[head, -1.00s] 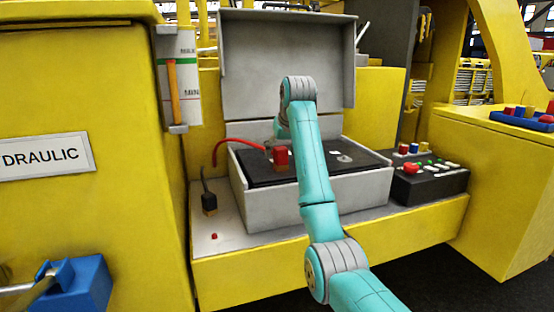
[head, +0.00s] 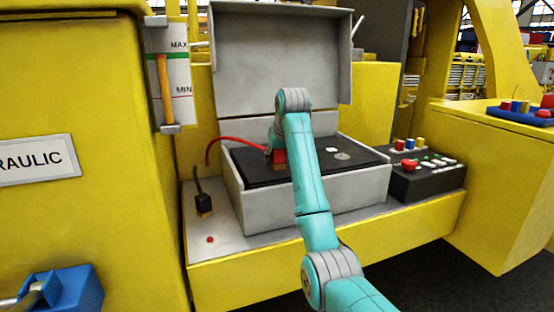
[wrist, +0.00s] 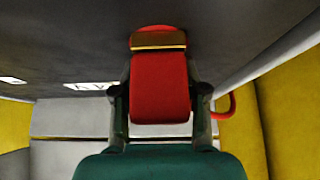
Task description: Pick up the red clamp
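The red clamp (head: 279,157) is at the left part of the dark block in the grey case, with a red cable running from it to the left. In the wrist view the clamp (wrist: 160,88) is centred, with a tan band and a rounded red end beyond it. My gripper (wrist: 160,72) has one finger on each side of the clamp, very close to its sides. I cannot tell whether the fingers press on it. In the head view my arm hides most of the gripper.
The grey case (head: 300,196) has its lid (head: 280,60) raised behind the clamp. A black plug (head: 204,204) lies to the left. A black control box (head: 428,180) stands to the right. A blue tray (head: 520,114) sits on the yellow ledge.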

